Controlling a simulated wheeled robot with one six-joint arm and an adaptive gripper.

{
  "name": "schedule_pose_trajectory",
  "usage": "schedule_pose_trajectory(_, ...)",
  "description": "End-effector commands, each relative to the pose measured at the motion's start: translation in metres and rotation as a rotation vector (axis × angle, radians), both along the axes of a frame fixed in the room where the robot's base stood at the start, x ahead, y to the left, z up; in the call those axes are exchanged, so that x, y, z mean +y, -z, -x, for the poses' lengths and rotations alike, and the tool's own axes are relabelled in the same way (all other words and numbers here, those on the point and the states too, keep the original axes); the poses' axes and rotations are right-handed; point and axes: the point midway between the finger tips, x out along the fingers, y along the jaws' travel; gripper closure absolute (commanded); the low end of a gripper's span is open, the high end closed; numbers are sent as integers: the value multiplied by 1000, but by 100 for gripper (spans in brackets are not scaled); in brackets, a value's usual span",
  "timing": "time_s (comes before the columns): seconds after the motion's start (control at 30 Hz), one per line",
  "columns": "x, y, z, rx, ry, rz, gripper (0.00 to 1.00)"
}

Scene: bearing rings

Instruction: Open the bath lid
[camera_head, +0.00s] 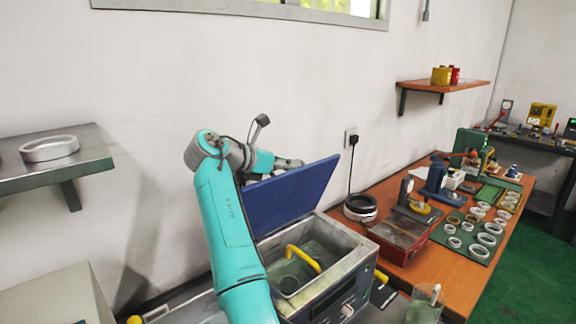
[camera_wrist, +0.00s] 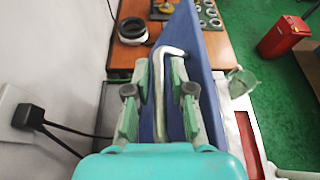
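The bath (camera_head: 335,248) is a grey metal box on the bench with its blue lid (camera_head: 292,195) raised and leaning back steeply. The tank inside is exposed, with a yellow handle (camera_head: 304,258) in it. In the wrist view the lid (camera_wrist: 205,75) is seen nearly edge-on, with a bent metal handle (camera_wrist: 158,90) on its face. My gripper (camera_wrist: 160,78) has its fingers on either side of the handle, with gaps visible, so it looks open around it. In the head view my gripper (camera_head: 288,163) is at the lid's upper back edge, partly hidden.
A stacked dark and light ring (camera_head: 360,207) stands on the orange bench right of the bath. A green mat (camera_head: 470,235) with several rings lies further right. The wall is close behind the lid. A black plug and cable (camera_wrist: 30,118) hang on the wall at left in the wrist view.

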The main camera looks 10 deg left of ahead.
Motion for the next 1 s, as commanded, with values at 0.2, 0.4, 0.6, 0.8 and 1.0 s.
schedule_pose_trajectory(0.2,19,-11,21,-1,-4,-1,77)
schedule_pose_trajectory(0.4,43,-25,50,-1,-3,-1,77)
schedule_pose_trajectory(0.6,62,-37,72,0,-3,0,77)
schedule_pose_trajectory(0.8,71,-42,82,1,0,0,77)
schedule_pose_trajectory(1.0,72,-42,84,1,0,1,77)
